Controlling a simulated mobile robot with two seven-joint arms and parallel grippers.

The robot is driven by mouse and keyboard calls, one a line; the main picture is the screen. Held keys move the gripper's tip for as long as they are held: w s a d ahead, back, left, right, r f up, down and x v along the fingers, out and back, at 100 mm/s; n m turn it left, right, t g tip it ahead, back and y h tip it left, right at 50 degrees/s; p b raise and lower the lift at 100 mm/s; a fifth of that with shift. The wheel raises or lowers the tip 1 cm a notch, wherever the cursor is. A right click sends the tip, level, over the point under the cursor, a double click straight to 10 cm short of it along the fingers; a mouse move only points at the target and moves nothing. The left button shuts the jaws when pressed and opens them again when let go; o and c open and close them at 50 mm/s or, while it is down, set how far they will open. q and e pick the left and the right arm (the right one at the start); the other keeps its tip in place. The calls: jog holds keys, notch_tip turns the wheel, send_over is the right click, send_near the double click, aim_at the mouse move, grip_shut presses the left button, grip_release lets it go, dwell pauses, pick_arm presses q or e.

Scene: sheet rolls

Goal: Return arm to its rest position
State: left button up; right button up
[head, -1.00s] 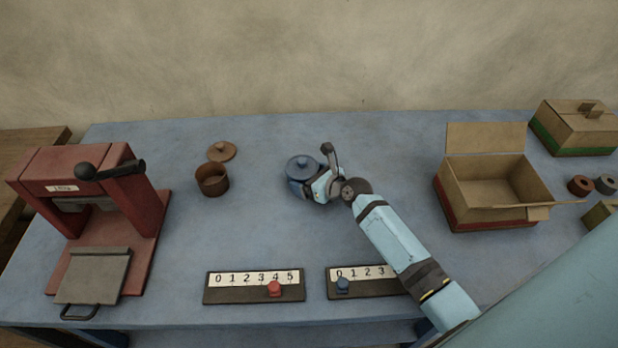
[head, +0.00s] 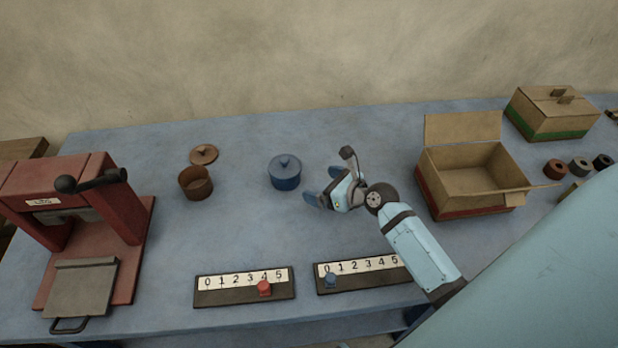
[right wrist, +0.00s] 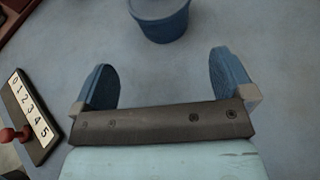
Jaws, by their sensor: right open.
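My right gripper (head: 322,196) is above the blue table, just right of the blue lidded pot (head: 285,174). In the right wrist view its two blue fingers (right wrist: 163,80) are wide apart with nothing between them. The blue pot (right wrist: 161,22) shows there beyond the fingertips, apart from them, with its top cut off by the frame edge. In the head view the pot has its lid on. My right arm comes in from the lower right. My left gripper is in neither view.
A red press (head: 85,225) stands at left. A brown open pot (head: 195,183) has its lid (head: 203,154) behind it. Two number strips (head: 243,287) (head: 362,273) lie along the front. An open carton (head: 468,181), a closed carton (head: 551,112) and small rolls (head: 579,166) are at right.

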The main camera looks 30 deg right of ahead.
jog(key=shift+v, duration=1.25)
